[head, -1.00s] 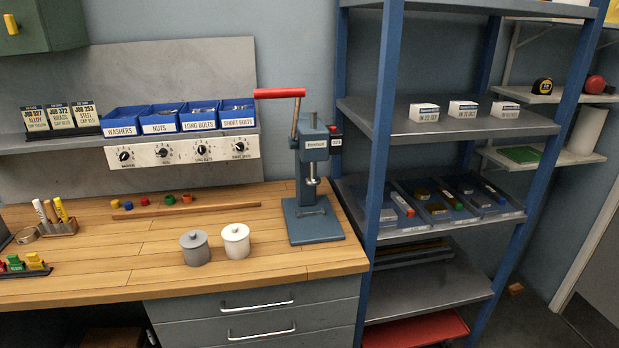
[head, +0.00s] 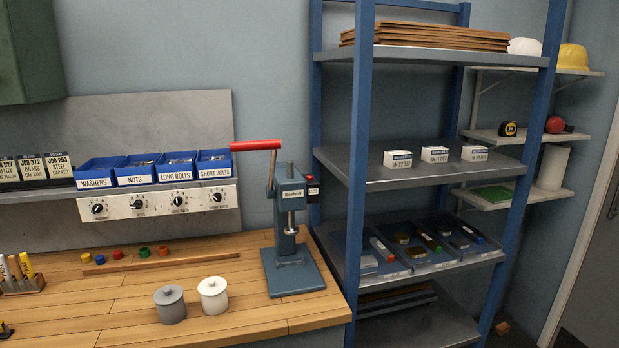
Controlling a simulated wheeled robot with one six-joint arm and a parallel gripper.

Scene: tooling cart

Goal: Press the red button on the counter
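The wooden counter (head: 120,297) fills the lower left of the head view. No plain button standing on its own is clear on it. A small round red piece (head: 117,253) lies among several coloured pieces near the back of the counter; I cannot tell whether it is a button or a cap. A blue bench press (head: 290,230) with a red handle (head: 255,145) stands at the counter's right end. A small dark box (head: 312,190) with a bit of red on it sits at the press's right side. My gripper is not in view.
A knob panel (head: 157,203) sits under the blue bins (head: 142,172). A blue-posted shelf rack (head: 358,150) stands right of the counter.

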